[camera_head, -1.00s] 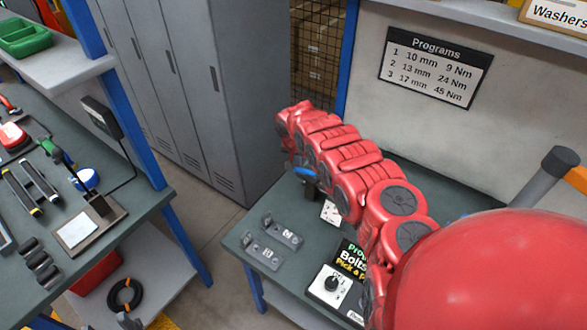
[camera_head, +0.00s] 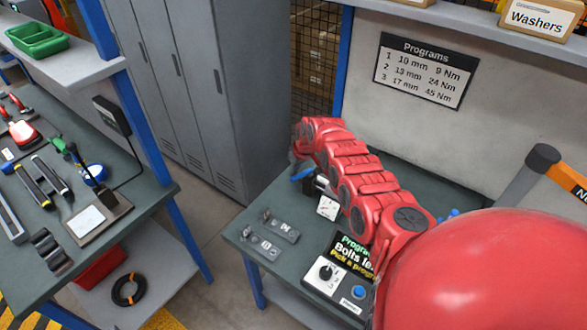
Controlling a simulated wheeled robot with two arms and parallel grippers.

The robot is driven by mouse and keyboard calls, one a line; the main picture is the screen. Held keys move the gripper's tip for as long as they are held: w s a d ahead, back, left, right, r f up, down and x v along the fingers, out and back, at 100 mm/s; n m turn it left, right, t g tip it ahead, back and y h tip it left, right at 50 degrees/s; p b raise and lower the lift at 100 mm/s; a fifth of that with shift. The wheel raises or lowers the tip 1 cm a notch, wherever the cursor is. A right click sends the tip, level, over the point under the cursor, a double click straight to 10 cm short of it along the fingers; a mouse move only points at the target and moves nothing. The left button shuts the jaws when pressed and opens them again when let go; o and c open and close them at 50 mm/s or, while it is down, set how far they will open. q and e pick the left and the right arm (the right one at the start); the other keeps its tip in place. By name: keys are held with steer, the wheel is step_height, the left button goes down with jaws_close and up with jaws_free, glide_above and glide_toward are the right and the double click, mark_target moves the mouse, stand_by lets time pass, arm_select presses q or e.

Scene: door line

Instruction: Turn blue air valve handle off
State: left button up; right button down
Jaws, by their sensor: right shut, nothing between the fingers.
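The blue handle (camera_head: 302,174) shows as a short bar at the back left of the right-hand bench, partly hidden by my right arm. A dark fitting (camera_head: 322,185) and a small white card (camera_head: 328,207) are beside it. My red right arm reaches over from the right and bends down at its far end. My left gripper is not in view.
The right-hand bench holds two grey marked blocks (camera_head: 270,231) and a selector box (camera_head: 327,274) with a black knob. A programs sign (camera_head: 425,70) hangs behind. Grey lockers (camera_head: 205,90) stand between this bench and the tool-covered left bench (camera_head: 140,185).

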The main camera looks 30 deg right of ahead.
steer(key=shift+s+n+y, duration=0.4)
steer(key=shift+s+n, duration=0.2)
steer(key=shift+n, duration=0.5)
steer(key=shift+s+a+f, duration=0.1)
steer(key=shift+s+f, duration=0.05)
steer(key=shift+s, duration=0.25)
steer(key=shift+b, duration=0.35)
